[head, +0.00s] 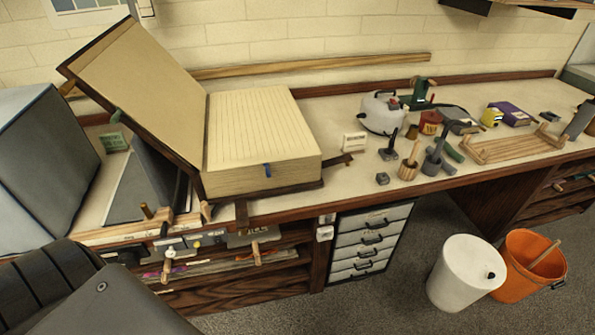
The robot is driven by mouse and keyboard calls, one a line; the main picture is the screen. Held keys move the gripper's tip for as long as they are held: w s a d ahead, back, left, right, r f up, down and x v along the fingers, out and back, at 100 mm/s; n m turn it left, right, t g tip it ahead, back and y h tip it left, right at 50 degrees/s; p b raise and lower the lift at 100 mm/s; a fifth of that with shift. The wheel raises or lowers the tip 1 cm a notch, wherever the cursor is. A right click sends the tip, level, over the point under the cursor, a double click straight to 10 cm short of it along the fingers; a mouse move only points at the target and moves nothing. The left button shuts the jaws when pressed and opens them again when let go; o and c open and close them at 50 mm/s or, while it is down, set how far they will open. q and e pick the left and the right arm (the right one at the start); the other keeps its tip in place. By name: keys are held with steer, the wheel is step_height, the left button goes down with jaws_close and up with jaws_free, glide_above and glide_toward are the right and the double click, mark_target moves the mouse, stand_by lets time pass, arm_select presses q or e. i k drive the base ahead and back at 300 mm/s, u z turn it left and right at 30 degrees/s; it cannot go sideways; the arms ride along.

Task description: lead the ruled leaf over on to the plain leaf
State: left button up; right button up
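A large thick book lies open on the bench. The ruled leaf (252,125), cream with fine lines, lies flat on top of the page block on the right side of the book. A small blue tab (267,170) shows at the front edge of the block. The plain leaf (150,90), tan and unlined, lies on the left side, which slopes up to the left with its dark board behind it. A grey wedge (143,190) stands under that raised side. Neither of my grippers is in view.
Wooden clamps (160,222) sit at the bench front, left of the book. A small white box (354,141), tools, pots and a wooden rack (510,145) stand on the right. A large grey box (40,150) stands at far left. A white bin (465,272) and orange bucket (528,265) are on the floor.

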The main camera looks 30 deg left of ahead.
mark_target(264, 125)
steer(key=z, duration=1.55)
steer(key=i, duration=1.15)
steer(key=u, duration=2.4)
